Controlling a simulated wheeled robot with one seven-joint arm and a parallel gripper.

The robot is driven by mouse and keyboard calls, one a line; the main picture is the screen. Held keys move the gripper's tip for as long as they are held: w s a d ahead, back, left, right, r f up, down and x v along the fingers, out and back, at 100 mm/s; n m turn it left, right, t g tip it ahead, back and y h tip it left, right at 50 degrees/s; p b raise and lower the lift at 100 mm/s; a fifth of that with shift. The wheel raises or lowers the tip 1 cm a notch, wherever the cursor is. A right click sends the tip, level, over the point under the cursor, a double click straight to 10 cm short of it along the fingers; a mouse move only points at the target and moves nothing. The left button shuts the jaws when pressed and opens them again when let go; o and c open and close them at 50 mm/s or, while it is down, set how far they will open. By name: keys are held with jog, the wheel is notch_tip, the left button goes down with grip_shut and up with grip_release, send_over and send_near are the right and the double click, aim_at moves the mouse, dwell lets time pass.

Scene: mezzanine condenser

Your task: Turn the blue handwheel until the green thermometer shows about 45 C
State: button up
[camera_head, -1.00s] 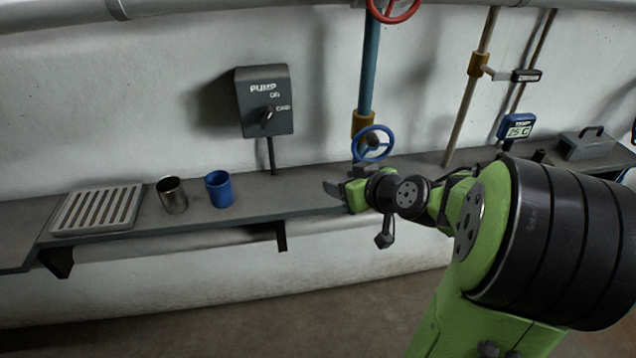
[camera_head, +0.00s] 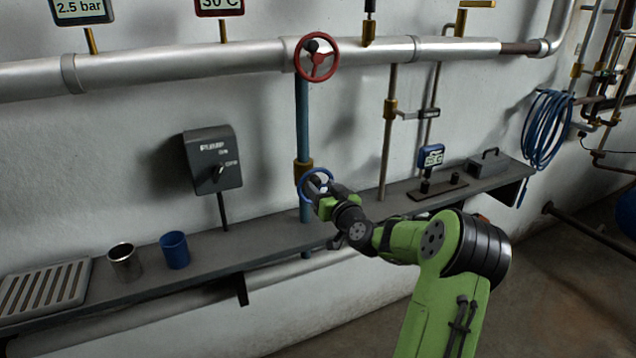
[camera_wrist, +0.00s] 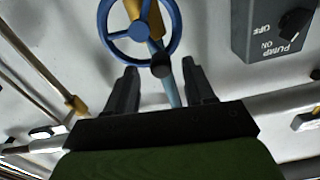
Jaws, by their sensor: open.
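The blue handwheel (camera_head: 302,186) sits low on a blue vertical pipe above the shelf, partly hidden by my gripper. In the wrist view the handwheel (camera_wrist: 111,34) fills the top, and its dark knob (camera_wrist: 160,66) shows between my fingertips. My gripper (camera_head: 322,190) is open at the wheel; it also shows in the wrist view (camera_wrist: 160,74) with a finger on each side. I cannot tell if it touches. No green-cased thermometer is clear. A blue-cased display (camera_head: 431,158) seems to read 35 C, and a red-cased one (camera_head: 220,5) reads 30 C.
A red handwheel (camera_head: 317,57) is on the pipe above. A pump switch box (camera_head: 212,160) is left of the blue wheel. A blue cup (camera_head: 174,250), metal cup (camera_head: 125,262) and grate (camera_head: 45,290) stand on the shelf (camera_head: 265,236). A 2.5 bar gauge (camera_head: 82,8) is top left.

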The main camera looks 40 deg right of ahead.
aim_at(322, 174)
jog(key=shift+x, duration=1.25)
grip_shut()
jog(key=m, duration=0.2)
jog(key=d+m, duration=0.1)
jog(key=m, duration=0.1)
jog(key=shift+s+d+r+p, duration=0.2)
jog(key=shift+p, duration=0.2)
jog(key=shift+s+d+f+m+p, duration=0.15)
jog(key=shift+d+m+p, duration=0.2)
jog(key=shift+m, duration=0.8)
jog(key=shift+s+d+m+p, duration=0.1)
jog(key=shift+d+m+p, duration=0.25)
jog(key=shift+m, duration=0.8)
grip_release()
